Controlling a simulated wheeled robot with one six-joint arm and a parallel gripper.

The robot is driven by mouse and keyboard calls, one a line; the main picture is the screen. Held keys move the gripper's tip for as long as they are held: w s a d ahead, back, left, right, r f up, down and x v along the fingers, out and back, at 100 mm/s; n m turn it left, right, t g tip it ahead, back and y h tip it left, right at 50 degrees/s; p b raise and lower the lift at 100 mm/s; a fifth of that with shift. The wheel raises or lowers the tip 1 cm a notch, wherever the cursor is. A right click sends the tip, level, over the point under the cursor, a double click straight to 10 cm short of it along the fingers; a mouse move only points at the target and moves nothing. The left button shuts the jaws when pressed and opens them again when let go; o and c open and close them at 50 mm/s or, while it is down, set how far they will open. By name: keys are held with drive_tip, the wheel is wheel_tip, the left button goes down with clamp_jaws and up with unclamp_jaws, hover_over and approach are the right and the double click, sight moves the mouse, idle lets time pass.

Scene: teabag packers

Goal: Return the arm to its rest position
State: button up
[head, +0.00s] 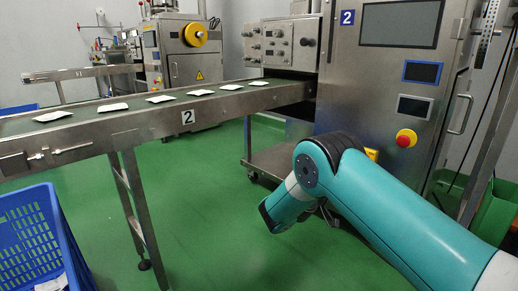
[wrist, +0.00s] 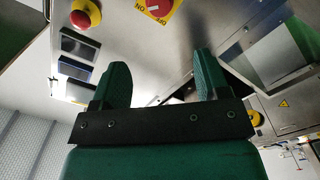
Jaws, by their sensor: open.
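My arm (head: 375,200) reaches in from the lower right in the head view, bent at a dark joint, with its far part hanging down and to the left in front of the machine. The gripper itself cannot be made out in the head view. In the wrist view my gripper (wrist: 160,85) shows two green fingers standing well apart on a dark bar. Nothing is between them. Behind them are the steel machine front and an emergency stop button (wrist: 86,13), which appear tilted in this view.
Conveyor 2 (head: 100,128) carries several white teabag packets into machine 2 (head: 350,90). The machine has a red stop button (head: 406,138). A blue crate (head: 32,235) stands at lower left with something white inside.

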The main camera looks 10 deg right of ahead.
drive_tip(key=s+a+r+n+g+y+p, duration=0.1)
drive_tip(key=s+a+r+g+y+p, duration=0.1)
drive_tip(key=s+a+r+y+p, duration=0.4)
drive_tip(key=s+a+r+g+y+p, duration=0.2)
drive_tip(key=s+r+y, duration=0.15)
drive_tip(key=r, duration=0.55)
drive_tip(key=s+a+r+n+g+y+p, duration=0.25)
drive_tip(key=s+a+r, duration=0.2)
drive_tip(key=s, duration=0.65)
drive_tip(key=s+a+r+n+g+y+p, duration=0.2)
drive_tip(key=s+a+r+n+y+p, duration=0.15)
drive_tip(key=s+r, duration=0.45)
drive_tip(key=s+a+r+n+g+y+p, duration=0.2)
drive_tip(key=s+a+r+y+p, duration=0.15)
drive_tip(key=s, duration=0.95)
wheel_tip(320, 180, up, 36)
drive_tip(key=p, duration=3.6)
drive_tip(key=shift+w+a+r, duration=0.2)
drive_tip(key=shift+w+r, duration=0.05)
